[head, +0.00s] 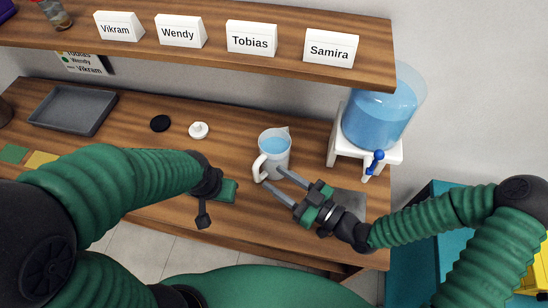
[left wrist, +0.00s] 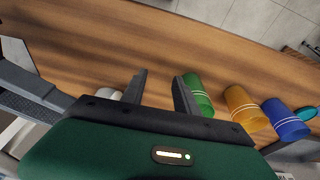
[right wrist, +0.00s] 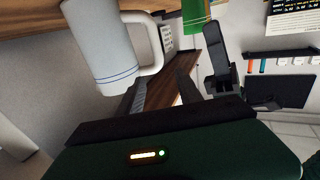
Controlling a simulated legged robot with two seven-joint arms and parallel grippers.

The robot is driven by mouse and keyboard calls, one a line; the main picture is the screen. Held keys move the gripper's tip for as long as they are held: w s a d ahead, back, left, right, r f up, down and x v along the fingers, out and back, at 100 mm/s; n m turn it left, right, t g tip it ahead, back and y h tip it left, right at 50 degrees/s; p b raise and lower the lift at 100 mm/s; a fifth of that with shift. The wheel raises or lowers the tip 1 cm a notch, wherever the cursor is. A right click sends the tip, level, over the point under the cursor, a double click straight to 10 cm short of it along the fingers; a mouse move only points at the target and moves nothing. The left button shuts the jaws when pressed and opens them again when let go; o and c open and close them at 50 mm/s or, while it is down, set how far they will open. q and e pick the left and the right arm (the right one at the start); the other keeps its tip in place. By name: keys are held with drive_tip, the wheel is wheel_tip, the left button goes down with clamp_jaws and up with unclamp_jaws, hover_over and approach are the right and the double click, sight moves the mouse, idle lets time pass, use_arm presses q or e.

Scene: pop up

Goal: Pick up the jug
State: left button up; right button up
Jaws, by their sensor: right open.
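A water dispenser (head: 380,115) on a white stand is right of the jug. The shelf (head: 200,52) with name cards overhangs the back. A white lid (head: 198,130), black disc (head: 160,123) and grey tray (head: 72,110) lie left. Green (left wrist: 197,95), orange (left wrist: 245,107) and blue (left wrist: 285,118) cups stand near my left gripper.

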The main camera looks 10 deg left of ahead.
sight(256, 172)
drive_tip(key=f, duration=0.4)
drive_tip(key=shift+a, duration=0.2)
drive_tip(key=x, duration=0.4)
drive_tip(key=p+x, duration=0.1)
drive_tip(key=x, duration=0.1)
drive_tip(key=shift+w+a+r, duration=0.2)
drive_tip(key=shift+a+r, duration=0.05)
drive_tip(key=shift+a, duration=0.1)
drive_tip(key=shift+w+a+f, duration=0.1)
drive_tip(key=shift+w+a, duration=0.1)
drive_tip(key=shift+a, duration=0.2)
drive_tip(key=shift+d, duration=0.1)
clamp_jaws()
